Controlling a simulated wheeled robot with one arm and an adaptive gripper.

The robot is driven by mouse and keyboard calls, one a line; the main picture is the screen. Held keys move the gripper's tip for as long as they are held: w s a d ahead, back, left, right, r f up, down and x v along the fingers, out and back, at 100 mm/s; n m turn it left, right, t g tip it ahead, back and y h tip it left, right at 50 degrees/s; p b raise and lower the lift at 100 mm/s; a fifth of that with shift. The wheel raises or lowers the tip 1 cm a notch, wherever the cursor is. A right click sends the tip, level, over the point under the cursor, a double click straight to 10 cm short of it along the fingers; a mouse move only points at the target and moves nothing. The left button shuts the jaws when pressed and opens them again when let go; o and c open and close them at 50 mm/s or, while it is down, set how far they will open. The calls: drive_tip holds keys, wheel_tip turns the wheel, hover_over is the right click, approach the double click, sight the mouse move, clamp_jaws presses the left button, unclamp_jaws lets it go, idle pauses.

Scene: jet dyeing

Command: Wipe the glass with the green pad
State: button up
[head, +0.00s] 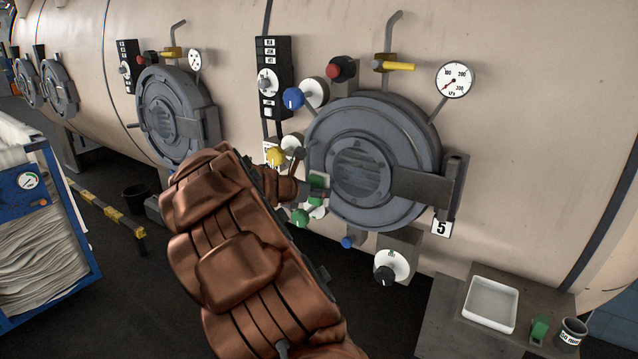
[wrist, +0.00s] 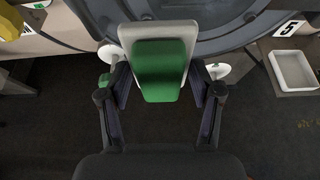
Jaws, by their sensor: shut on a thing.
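The round glass (head: 360,168) sits in the middle of the grey door marked 5, and it looks dull and streaked. My gripper (head: 312,190) is at the left edge of this door, left of the glass. It is shut on the green pad (head: 319,181). In the wrist view the green pad (wrist: 160,70) is between the two fingers of my gripper (wrist: 160,92), with a pale grey part (wrist: 157,30) around its far end. The door rim lies just beyond it; I cannot tell whether they touch. The glass is not clearly visible in the wrist view.
Colored valve knobs (head: 293,98) and a gauge (head: 455,79) surround the door. A hinge block (head: 425,185) juts out right of the glass. A white tray (head: 490,304), a green object (head: 539,328) and a cup (head: 571,332) stand lower right. A blue cart (head: 45,240) stands left.

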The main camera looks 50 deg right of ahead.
sight(340, 176)
drive_tip(key=shift+s+d+r, duration=0.35)
drive_tip(key=shift+s+d, duration=0.1)
drive_tip(key=shift+d, duration=0.15)
drive_tip(key=shift+w+d, duration=0.1)
drive_tip(key=shift+d, duration=2.9)
drive_tip(key=shift+w+d+p, duration=0.1)
drive_tip(key=shift+d+p, duration=0.45)
drive_tip(key=shift+d, duration=0.4)
